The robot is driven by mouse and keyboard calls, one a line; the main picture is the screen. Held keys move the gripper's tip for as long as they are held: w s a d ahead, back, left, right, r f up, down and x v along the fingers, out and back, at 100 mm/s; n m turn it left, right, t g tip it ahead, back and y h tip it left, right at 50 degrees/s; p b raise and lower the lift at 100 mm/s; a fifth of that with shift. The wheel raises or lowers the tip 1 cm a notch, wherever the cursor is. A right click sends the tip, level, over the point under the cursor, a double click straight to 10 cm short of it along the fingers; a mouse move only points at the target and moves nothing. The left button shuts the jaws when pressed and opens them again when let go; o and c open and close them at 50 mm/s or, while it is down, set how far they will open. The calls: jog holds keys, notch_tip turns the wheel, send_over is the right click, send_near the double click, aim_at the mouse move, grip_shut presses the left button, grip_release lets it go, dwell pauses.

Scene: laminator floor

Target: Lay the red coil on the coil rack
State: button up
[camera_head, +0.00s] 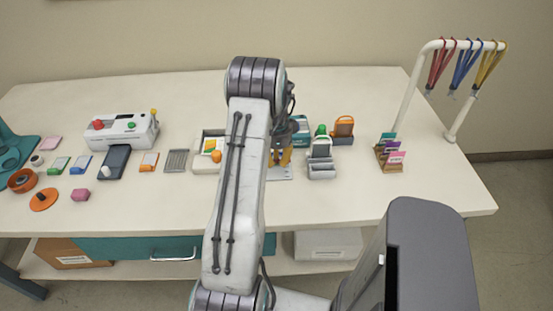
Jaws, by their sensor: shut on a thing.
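My arm reaches over the white table and its end bends down at the far side. My gripper (287,155) is mostly hidden behind my own arm, low over the table near the middle. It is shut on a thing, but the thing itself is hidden. I cannot make out a red coil anywhere in view. A small grey ribbed tray (176,161) lies flat on the table, left of my arm, and looks like the coil rack. No coil can be made out on it. My gripper is to its right.
A laminator (122,133) with red and green knobs stands at the back left. Right of my arm are a grey holder (321,165), an orange-framed block (343,129) and a wooden card stand (391,157). A white rail (408,85) holds coloured lanyards. The front of the table is mostly clear.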

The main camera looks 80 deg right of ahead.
aim_at(277, 176)
jog(key=shift+f+b, duration=1.7)
jog(key=shift+f, duration=1)
jog(key=o, duration=0.8)
jog(key=shift+r, duration=0.1)
jog(key=shift+d+r, duration=0.1)
jog(key=shift+r, duration=0.5)
notch_tip(277, 176, up, 11)
jog(key=shift+f, duration=0.15)
